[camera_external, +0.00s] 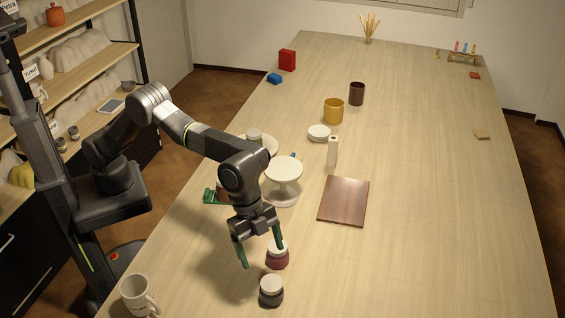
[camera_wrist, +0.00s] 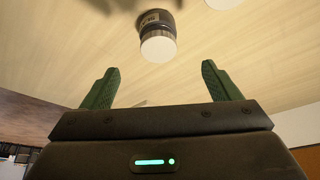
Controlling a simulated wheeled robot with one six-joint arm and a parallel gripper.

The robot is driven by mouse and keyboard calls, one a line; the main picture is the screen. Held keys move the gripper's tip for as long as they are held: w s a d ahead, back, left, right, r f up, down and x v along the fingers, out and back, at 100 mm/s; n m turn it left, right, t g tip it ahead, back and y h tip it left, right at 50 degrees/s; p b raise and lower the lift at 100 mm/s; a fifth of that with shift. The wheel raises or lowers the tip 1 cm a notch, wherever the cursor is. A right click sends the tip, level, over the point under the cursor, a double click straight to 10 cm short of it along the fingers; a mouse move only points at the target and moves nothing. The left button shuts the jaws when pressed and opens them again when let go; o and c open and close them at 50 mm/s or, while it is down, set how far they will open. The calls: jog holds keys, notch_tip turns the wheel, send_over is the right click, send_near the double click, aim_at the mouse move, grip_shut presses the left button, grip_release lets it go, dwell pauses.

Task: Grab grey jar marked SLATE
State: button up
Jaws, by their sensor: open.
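A dark grey jar (camera_external: 270,293) with a white lid stands near the front edge of the table in the external view. A maroon jar (camera_external: 277,259) with a white lid stands just behind it. My gripper (camera_external: 261,254) is open and empty, pointing down above the table beside the maroon jar; one finger partly overlaps that jar in this view. In the wrist view, a dark jar with a pale lid (camera_wrist: 158,48) lies ahead of the open fingers of my gripper (camera_wrist: 160,67), roughly centred between them.
A white cake stand (camera_external: 284,171) and more jars stand behind my gripper, partly hidden by my arm. A brown board (camera_external: 343,202) lies to the right. A white mug (camera_external: 138,296) stands at the front left. The table's right side is mostly clear.

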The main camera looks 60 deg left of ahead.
aim_at(271, 282)
jog(key=p+x, duration=0.2)
jog(key=x, duration=0.9)
jog(key=shift+s+d+p, duration=0.1)
jog(key=shift+p, duration=0.2)
jog(key=shift+c, duration=0.2)
jog(key=c, duration=1.2)
jog(key=shift+o, duration=0.2)
